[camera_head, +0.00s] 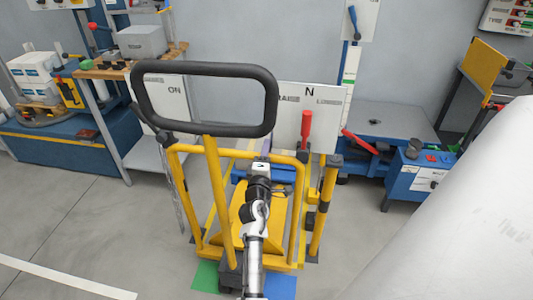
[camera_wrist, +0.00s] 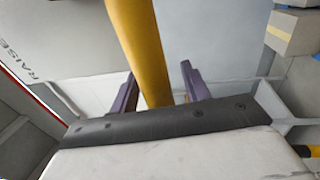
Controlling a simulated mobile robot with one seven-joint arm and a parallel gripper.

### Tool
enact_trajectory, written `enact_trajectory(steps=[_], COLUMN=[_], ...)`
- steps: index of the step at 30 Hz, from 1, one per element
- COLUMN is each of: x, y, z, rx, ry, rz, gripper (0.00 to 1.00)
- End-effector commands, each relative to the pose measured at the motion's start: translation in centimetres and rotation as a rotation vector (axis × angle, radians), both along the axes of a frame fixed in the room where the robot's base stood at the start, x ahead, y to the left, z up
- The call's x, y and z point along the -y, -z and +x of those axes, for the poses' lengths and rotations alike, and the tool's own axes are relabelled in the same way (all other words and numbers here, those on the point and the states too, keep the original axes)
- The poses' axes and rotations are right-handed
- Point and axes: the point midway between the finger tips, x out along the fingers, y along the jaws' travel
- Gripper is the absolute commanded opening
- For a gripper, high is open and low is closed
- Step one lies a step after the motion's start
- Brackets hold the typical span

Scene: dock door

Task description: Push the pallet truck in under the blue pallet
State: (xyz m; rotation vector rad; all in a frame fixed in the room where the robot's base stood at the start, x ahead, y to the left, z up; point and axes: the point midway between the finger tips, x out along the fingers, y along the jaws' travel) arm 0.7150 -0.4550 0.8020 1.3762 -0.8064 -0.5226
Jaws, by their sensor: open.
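The pallet truck (camera_head: 216,205) stands in the middle of the head view, with a yellow frame, a yellow steering post and a black loop handle (camera_head: 205,69). My gripper (camera_head: 261,163) is at the top of the yellow frame, right of the steering post. In the wrist view my gripper (camera_wrist: 158,92) is open, with a yellow bar (camera_wrist: 143,50) running between its two dark fingers. A gap shows beside the right finger; contact cannot be told. A blue piece (camera_head: 238,172) shows behind the frame, possibly the blue pallet; most of it is hidden.
A red-handled lever (camera_head: 306,130) stands at a panel (camera_head: 312,105) marked N behind the truck. A blue machine (camera_head: 416,178) is at the right, and a workbench (camera_head: 125,66) at the left. Green (camera_head: 206,277) and blue floor patches lie under the truck.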

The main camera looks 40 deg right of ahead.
Motion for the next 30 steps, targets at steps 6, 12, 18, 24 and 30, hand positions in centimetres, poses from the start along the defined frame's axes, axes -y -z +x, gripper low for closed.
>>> enact_trajectory(steps=[6,12,18,24,30], x=[0.0,0.0,0.0,0.6,2.9], y=[0.0,0.0,0.0,0.0,0.0], z=[0.0,0.0,0.0,0.6,2.5], rx=[0.0,0.0,0.0,0.001,0.004], ry=[0.0,0.0,0.0,0.0,-0.001], rz=[0.0,0.0,0.0,-0.002,-0.003], gripper=[0.3,0.04,0.0,0.0,0.0])
